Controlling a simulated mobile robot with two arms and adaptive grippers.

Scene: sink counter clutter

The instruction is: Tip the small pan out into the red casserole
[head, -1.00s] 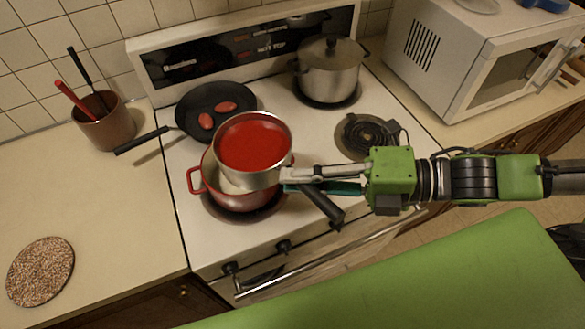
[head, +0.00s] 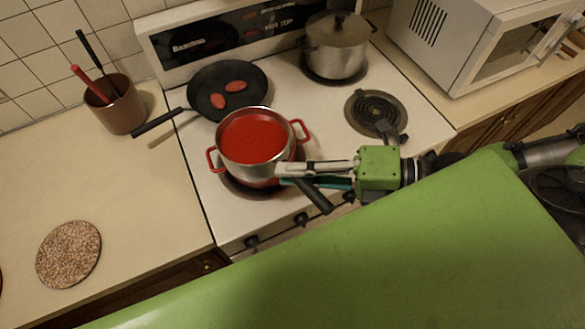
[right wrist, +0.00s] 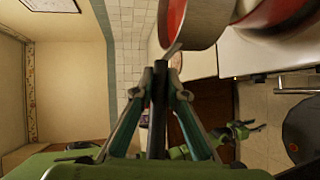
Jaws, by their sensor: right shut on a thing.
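The small pan (head: 240,152) is a silver pan with a dark handle (head: 314,197) and red contents. It is over the red casserole (head: 211,160) on the front left burner and hides most of it; only the casserole's red side handles show clearly. The pan looks about upright, and I cannot tell its height above the casserole. My right gripper (head: 284,174) is shut on the pan's handle near the pan wall. The right wrist view shows the same grip (right wrist: 160,75), with the pan (right wrist: 207,22) just beyond the fingertips.
A black frying pan (head: 205,93) with two red pieces is behind the casserole, its handle to the left. A lidded steel pot (head: 335,60) stands on the back right burner. The front right coil burner (head: 375,112) is bare. A utensil crock (head: 122,110) and round trivet (head: 68,255) stand left.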

